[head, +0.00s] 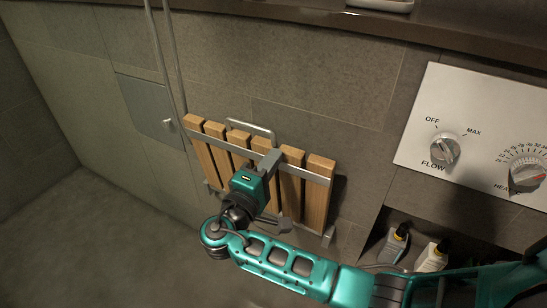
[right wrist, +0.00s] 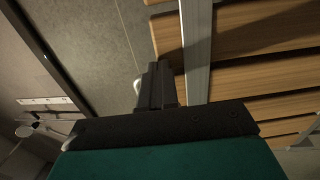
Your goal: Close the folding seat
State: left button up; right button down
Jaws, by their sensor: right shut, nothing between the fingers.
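The folding seat (head: 318,190) has several wooden slats joined by a grey metal bar. In the head view it is folded up steeply, close to the tiled wall; whether it lies fully flat against the wall I cannot tell. My right gripper (head: 270,161) is shut and empty, in front of the seat near the metal bar at its upper middle. In the right wrist view the closed fingers (right wrist: 157,86) are beside the metal bar and slats (right wrist: 255,40); contact is unclear. The gripper and arm hide part of the middle slats. My left gripper is not in view.
A control panel (head: 475,125) with FLOW and heat knobs is on the wall to the right. Below it, bottles (head: 396,243) stand in a niche. A vertical rail (head: 166,60) runs left of the seat. The floor (head: 95,245) at left is clear.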

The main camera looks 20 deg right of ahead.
aim_at(283, 145)
dwell(0.4)
jog(key=shift+g+y, duration=0.5)
jog(key=shift+y, duration=0.1)
jog(key=d+p, duration=0.1)
jog(key=w+d+r+p, duration=0.1)
jog(key=w+d+p, duration=0.1)
jog(key=shift+w+d+r, duration=0.15)
jog(key=shift+w+r, duration=0.1)
jog(key=shift+w+d, duration=0.2)
jog(key=shift+d, duration=0.15)
